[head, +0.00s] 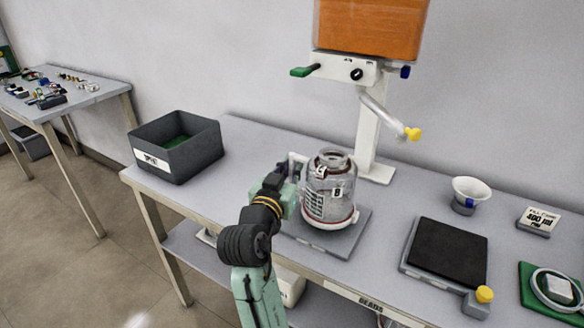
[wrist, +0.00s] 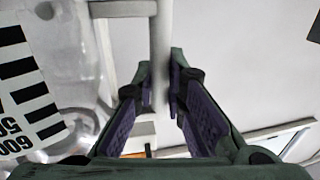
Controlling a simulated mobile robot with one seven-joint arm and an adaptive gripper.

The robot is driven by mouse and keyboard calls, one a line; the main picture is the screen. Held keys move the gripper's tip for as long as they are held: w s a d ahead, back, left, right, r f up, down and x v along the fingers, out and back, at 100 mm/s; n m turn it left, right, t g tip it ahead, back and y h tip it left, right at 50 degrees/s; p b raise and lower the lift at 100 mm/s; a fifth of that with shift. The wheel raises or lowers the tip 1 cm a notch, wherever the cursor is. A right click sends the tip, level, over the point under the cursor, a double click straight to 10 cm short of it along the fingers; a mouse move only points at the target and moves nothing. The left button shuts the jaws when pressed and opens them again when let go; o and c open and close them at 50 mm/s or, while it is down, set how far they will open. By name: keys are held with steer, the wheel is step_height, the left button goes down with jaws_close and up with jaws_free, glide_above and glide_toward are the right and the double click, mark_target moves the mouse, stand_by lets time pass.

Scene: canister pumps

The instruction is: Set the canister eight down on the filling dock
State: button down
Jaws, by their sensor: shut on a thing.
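The canister (head: 328,200) is a clear jar with an open neck, a white measuring scale, black-marked labels and a reddish ring near its base. It stands upright over the grey plate (head: 345,246), which looks like the filling dock; I cannot tell whether its base touches. My gripper (head: 288,190) is at the canister's left side. In the wrist view my gripper (wrist: 160,88) is shut on the canister's upright handle bar (wrist: 160,35). The canister's scaled wall (wrist: 30,95) fills the left of that view. The base's far side is hidden.
A stand with an orange tank (head: 368,28) and a yellow-tipped spout (head: 400,130) rises behind the canister. A dark bin (head: 178,158) stands at left.

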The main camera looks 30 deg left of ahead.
steer(key=shift+f+b, duration=0.35)
steer(key=shift+f, duration=0.1)
steer(key=c, duration=1.6)
jaws_free()
steer(key=shift+o, duration=0.2)
steer(key=shift+s, duration=0.1)
